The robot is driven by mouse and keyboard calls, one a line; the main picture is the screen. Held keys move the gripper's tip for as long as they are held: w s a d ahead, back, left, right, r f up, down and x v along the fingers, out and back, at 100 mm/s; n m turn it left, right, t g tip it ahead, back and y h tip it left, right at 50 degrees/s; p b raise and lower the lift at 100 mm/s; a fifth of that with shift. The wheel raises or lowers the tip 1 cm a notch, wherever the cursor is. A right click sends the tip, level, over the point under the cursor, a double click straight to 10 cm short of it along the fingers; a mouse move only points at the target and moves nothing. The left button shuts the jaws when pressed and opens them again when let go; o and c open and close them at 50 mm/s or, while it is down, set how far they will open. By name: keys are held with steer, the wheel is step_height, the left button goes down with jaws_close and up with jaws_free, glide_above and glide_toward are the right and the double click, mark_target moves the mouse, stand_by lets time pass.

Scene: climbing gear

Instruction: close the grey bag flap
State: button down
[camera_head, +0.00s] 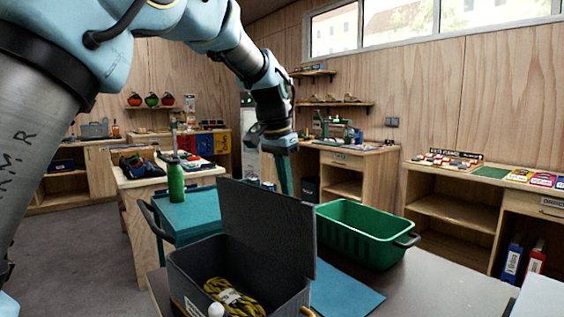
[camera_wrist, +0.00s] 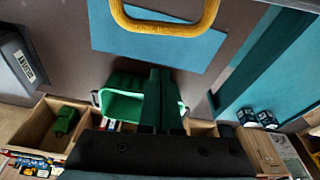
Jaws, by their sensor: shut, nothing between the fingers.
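The grey bag (camera_head: 188,273) stands open on the table in the head view, with a coil of yellow rope (camera_head: 232,294) inside. Its grey flap (camera_head: 265,228) stands upright along the bag's far side. My gripper (camera_head: 284,182) is shut and empty, pointing down behind the flap's top edge. The flap hides the very tips, and I cannot tell whether they touch it. In the wrist view my shut fingers (camera_wrist: 160,100) show in the middle. A yellow loop (camera_wrist: 165,22), which looks like a handle, shows at the top there.
A green basket (camera_head: 366,236) stands right of the flap, close to my gripper; it also shows in the wrist view (camera_wrist: 122,105). A teal mat (camera_head: 342,292) lies beside the bag. A green bottle (camera_head: 175,180) stands on another table behind.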

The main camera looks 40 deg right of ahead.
mark_target(266, 218)
steer(key=a, duration=0.4)
steer(key=shift+s+r+p, duration=0.2)
steer(key=shift+p, duration=0.1)
steer(key=shift+a+f+b, duration=0.1)
steer(key=shift+a+b, duration=0.05)
steer(key=shift+b, duration=0.3)
steer(key=shift+a+h+b, duration=0.35)
steer(key=shift+h+b, duration=0.05)
steer(key=shift+b, duration=0.3)
